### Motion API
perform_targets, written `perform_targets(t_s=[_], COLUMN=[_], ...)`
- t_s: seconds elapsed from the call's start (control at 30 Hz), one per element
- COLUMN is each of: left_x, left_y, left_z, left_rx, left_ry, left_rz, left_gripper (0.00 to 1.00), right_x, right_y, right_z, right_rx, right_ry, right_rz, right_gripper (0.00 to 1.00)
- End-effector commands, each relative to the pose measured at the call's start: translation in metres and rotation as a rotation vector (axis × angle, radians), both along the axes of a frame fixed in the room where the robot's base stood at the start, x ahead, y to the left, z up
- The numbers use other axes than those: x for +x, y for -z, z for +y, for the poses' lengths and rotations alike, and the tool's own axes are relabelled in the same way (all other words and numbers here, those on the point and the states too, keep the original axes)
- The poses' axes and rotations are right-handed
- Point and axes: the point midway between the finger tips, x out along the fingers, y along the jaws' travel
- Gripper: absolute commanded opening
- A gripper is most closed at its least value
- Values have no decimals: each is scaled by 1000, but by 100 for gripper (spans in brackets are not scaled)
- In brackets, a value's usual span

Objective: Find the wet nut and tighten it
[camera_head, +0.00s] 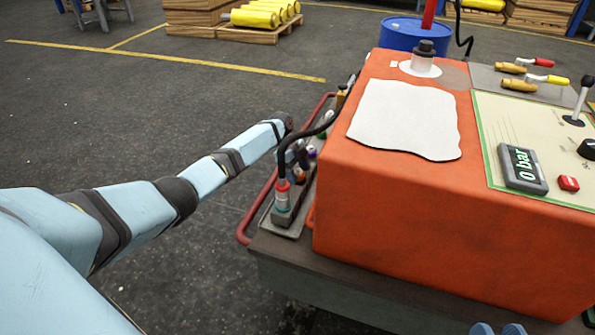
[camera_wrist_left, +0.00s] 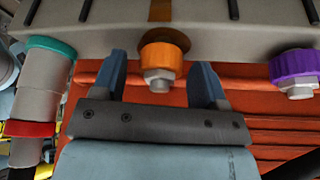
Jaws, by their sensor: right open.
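My left gripper (camera_wrist_left: 161,82) is open in the left wrist view. Its two blue fingers stand on either side of an orange collar with a silver hex nut (camera_wrist_left: 159,78), with gaps on both sides. A second silver nut (camera_wrist_left: 300,88) sits on a purple collar (camera_wrist_left: 294,64) to the right. No wetness can be made out on either nut. My right gripper (camera_head: 497,329) shows only blue fingertips at the bottom edge.
The orange machine (camera_head: 370,210) carries a white sheet (camera_head: 405,118) and a control panel with a display reading 0 bar (camera_head: 523,168). A black hose (camera_head: 310,132) runs close by my left gripper to a red-and-teal-banded fitting (camera_head: 283,195). A red rail (camera_head: 258,208) borders the fittings.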

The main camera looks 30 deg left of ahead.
Motion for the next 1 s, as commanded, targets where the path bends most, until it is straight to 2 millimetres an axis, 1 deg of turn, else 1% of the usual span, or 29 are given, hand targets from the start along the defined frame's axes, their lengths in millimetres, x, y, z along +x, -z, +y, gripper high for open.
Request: perform_targets(t_s=[0.17, 0.27, 0.4, 0.6, 0.7, 0.83, 1.0], left_x=[0, 1, 1, 1, 1, 2, 1], left_y=[-6, -18, -47, -89, -106, -120, -128], left_z=[2, 6, 18, 35, 43, 49, 53], left_rx=[0, 0, 1, 1, 1, 0, 0], left_ry=[-1, -1, -2, -1, 0, -1, 0], left_rz=[-2, -2, -3, -2, -1, -2, 0], left_gripper=[67, 67, 67, 67, 67, 67, 67], right_x=[0, -1, -8, -7, -7, -7, -7], right_y=[-3, -8, -9, -34, -44, -52, -56], right_z=[0, 0, 2, 1, 0, 0, -1], right_rx=[3, 11, 43, 89, 104, 118, 127], right_ry=[0, -3, 3, 28, 36, 44, 48], right_rz=[3, 16, 59, -10, -41, -67, -84], right_gripper=[43, 43, 43, 43, 43, 43, 43])
